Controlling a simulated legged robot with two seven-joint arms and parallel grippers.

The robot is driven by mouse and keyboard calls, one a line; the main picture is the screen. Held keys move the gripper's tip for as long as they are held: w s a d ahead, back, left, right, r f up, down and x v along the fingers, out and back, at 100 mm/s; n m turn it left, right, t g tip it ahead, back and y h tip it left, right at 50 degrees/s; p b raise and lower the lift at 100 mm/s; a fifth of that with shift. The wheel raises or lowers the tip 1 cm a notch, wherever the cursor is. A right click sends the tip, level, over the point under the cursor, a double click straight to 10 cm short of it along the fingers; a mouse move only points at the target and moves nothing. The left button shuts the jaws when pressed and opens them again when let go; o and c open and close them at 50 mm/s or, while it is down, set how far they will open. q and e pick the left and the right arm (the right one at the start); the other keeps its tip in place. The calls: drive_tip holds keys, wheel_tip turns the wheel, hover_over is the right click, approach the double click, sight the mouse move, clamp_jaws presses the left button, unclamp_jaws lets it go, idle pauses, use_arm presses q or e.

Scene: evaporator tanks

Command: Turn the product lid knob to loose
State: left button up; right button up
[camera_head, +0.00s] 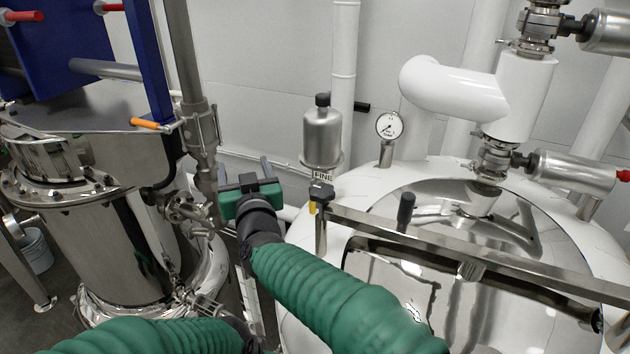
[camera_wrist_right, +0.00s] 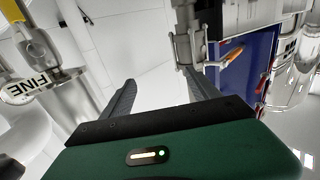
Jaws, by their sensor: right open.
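A black knob (camera_head: 321,189) with a yellow part under it sits at the left end of the steel bar (camera_head: 440,240) across the round tank lid (camera_head: 490,215). I take it for the product lid knob. A yellow piece (camera_wrist_right: 13,12) shows at the top left of the right wrist view; I cannot tell whether it belongs to the knob. My right gripper (camera_head: 252,178) is left of the knob, apart from it. Its two fingers (camera_wrist_right: 160,92) are spread, with nothing between them. My left arm's green sleeve crosses the bottom left of the head view; its gripper is out of sight.
A steel canister (camera_head: 322,132) labelled FINE stands behind the knob. A black upright handle (camera_head: 406,211) rises near the bar. A pressure gauge (camera_head: 389,126) stands farther back. Steel piping and a blue panel (camera_head: 105,50) with an orange-handled valve are on the left.

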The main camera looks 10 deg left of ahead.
use_arm(q)
drive_tip(key=shift+w+d, duration=0.15)
drive_tip(key=shift+w, duration=0.05)
use_arm(e)
drive_tip(key=a, duration=0.3)
drive_tip(key=shift+w+a, duration=0.25)
drive_tip(key=shift+w, duration=0.1)
use_arm(q)
drive_tip(key=shift+s, duration=0.1)
use_arm(e)
drive_tip(key=shift+a+f, duration=0.1)
